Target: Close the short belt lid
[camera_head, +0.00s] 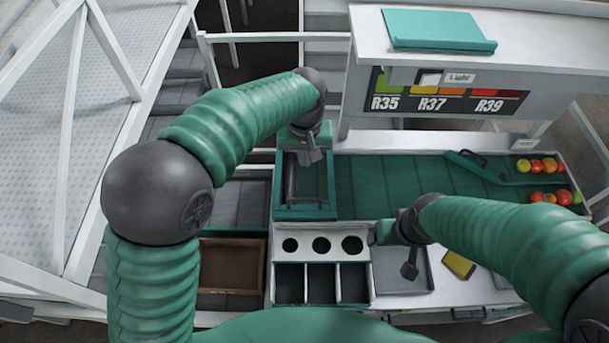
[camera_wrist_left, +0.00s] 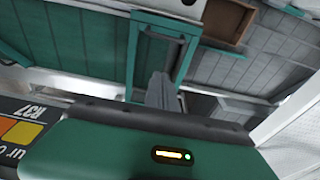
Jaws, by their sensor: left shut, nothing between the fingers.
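The short belt lid (camera_head: 305,212) is a teal frame with a dark panel and a dark bar at the left end of the green belt (camera_head: 385,185) in the head view. I cannot tell from here whether it is fully down. It also shows in the left wrist view (camera_wrist_left: 138,45). My left gripper (camera_head: 313,157) is shut and empty over the far part of the frame. Its grey fingers (camera_wrist_left: 160,92) show in front of the frame in the wrist view; contact is unclear. My right gripper (camera_head: 409,270) hangs over the grey tray, its jaw state unclear.
A white block with three holes and black bins (camera_head: 322,261) stands in front of the lid. A brown crate (camera_head: 232,262) is at left. A grey tray (camera_head: 420,285), a yellow item (camera_head: 459,264) and several tomatoes (camera_head: 540,165) lie right. The sign shelf (camera_head: 440,60) overhangs the belt's back.

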